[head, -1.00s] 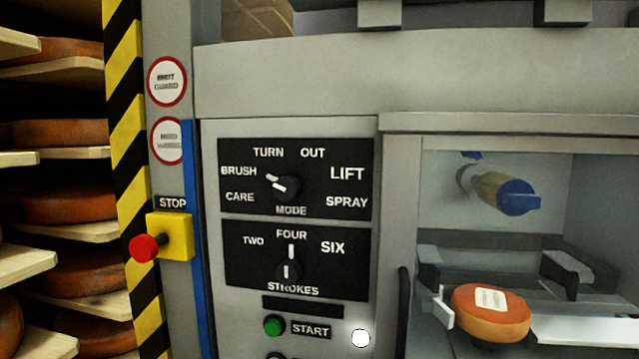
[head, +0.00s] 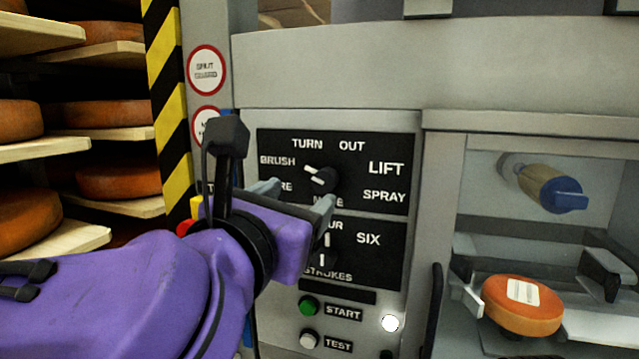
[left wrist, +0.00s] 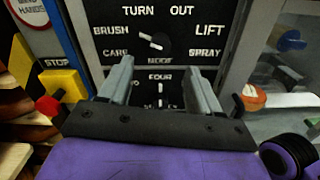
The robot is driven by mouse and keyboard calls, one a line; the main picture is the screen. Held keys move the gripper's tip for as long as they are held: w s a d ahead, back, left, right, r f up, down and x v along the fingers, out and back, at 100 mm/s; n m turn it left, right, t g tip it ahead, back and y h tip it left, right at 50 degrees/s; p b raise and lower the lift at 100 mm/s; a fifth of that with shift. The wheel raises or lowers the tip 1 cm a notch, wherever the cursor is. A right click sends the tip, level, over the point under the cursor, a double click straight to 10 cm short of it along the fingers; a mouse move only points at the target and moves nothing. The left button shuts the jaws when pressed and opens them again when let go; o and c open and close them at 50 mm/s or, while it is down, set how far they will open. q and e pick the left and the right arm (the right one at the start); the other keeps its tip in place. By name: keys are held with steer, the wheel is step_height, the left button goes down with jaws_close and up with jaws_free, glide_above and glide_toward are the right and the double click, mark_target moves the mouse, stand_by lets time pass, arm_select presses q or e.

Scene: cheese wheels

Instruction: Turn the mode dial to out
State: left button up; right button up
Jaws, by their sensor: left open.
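The mode dial (head: 322,179) is a black knob with a white mark on the upper black panel (head: 385,147). Its mark points up and left, toward BRUSH. OUT (head: 351,145) is printed above and right of the knob. The dial also shows in the left wrist view (left wrist: 158,42), just beyond the fingers. My left gripper (head: 296,196) is open and empty, its two grey fingers pointing at the panel below and left of the dial. The fingers look apart from the knob, and the gripper partly hides CARE and MODE. My right gripper is not in view.
The strokes dial (head: 323,258) sits below, partly behind my left gripper. Green START (head: 309,305) and white TEST (head: 309,339) buttons are lower. A red stop button (left wrist: 48,106) is at left. A cheese wheel (head: 522,305) lies in the bay at right.

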mark_target(323, 182)
arm_select(q)
steer(key=p+x, duration=0.2)
steer(key=x, duration=0.6)
steer(key=shift+w+d+f+p, duration=0.1)
steer(key=shift+w+d+p, duration=0.05)
steer(key=shift+w+p, duration=0.2)
steer(key=shift+w+d+f, duration=0.1)
steer(key=shift+w+f, duration=0.05)
steer(key=shift+w, duration=0.25)
steer(key=c, duration=1)
